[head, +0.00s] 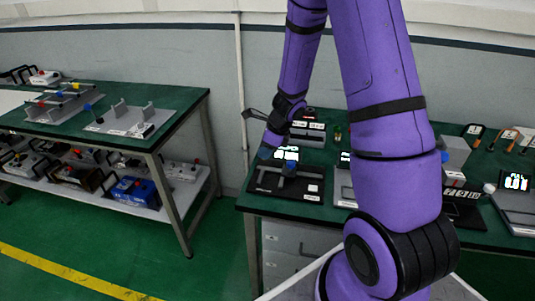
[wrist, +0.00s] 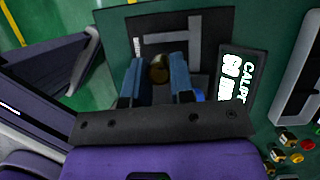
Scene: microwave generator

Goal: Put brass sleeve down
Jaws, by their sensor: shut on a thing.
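The brass sleeve (wrist: 159,68) is a short dark brassy cylinder between the two blue fingers of my gripper (wrist: 158,78) in the wrist view. The gripper is shut on it. Behind it lies a dark board (wrist: 203,86) with a grey angled bar (wrist: 168,38). I cannot tell whether the sleeve touches the board. In the head view my gripper (head: 268,148) is over the left end of the right-hand bench, close to the dark board (head: 270,187) and its grey fixture. The sleeve cannot be made out there.
A lit display (wrist: 240,78) stands right of the board in the wrist view. Brass posts (wrist: 289,137) and coloured knobs are at lower right. The green bench (head: 253,201) carries other devices. A second bench (head: 165,133) with fixtures stands left, across a floor gap.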

